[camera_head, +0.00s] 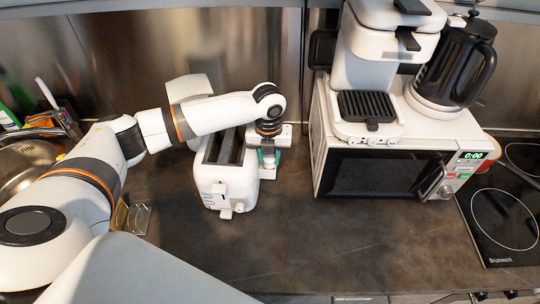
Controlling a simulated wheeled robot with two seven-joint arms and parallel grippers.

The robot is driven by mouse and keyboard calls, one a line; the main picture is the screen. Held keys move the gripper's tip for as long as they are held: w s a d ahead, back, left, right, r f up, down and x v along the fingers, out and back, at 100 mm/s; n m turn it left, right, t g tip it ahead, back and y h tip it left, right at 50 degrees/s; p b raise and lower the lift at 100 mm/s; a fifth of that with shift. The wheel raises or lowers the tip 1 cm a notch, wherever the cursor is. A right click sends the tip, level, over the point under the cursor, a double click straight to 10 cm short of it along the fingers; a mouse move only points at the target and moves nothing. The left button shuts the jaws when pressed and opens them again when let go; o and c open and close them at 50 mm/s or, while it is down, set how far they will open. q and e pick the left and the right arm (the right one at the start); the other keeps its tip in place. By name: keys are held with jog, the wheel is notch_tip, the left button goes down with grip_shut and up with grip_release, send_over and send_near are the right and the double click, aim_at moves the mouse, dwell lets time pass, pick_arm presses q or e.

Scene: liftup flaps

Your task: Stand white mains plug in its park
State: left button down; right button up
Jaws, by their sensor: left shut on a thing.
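My left gripper (268,156) points down just right of the white toaster. Its teal fingers are shut on a small white thing between them, which looks like the white mains plug; it is too small and too covered to show its pins or tilt. A white fitting (285,137) shows behind and beside the fingers, and a white piece (268,174) shows just below them. I cannot tell which of these is the plug's park, or whether the plug touches it. My right gripper is not in view.
The white toaster (225,178) stands close left of the gripper. A white microwave (385,172) stands to the right, with a coffee machine (380,60) and black kettle (455,60) on top. A hob (503,218) is far right, a sink (18,165) far left. The front worktop (300,240) is clear.

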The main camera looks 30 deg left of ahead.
aim_at(270, 157)
pick_arm(q)
jog(key=c, duration=1.3)
grip_release()
jog(key=shift+s+a+f, duration=0.25)
jog(key=shift+s+f, duration=0.1)
jog(key=shift+f, duration=0.3)
jog(key=o, duration=0.4)
jog(key=shift+w+d+f, duration=0.1)
jog(key=shift+w, duration=0.1)
jog(key=shift+c, duration=0.2)
jog(key=shift+a, duration=0.25)
jog(key=shift+r, duration=0.3)
notch_tip(270, 157, up, 12)
jog(key=b, duration=0.3)
jog(key=shift+d, duration=0.4)
jog(key=shift+w, duration=0.1)
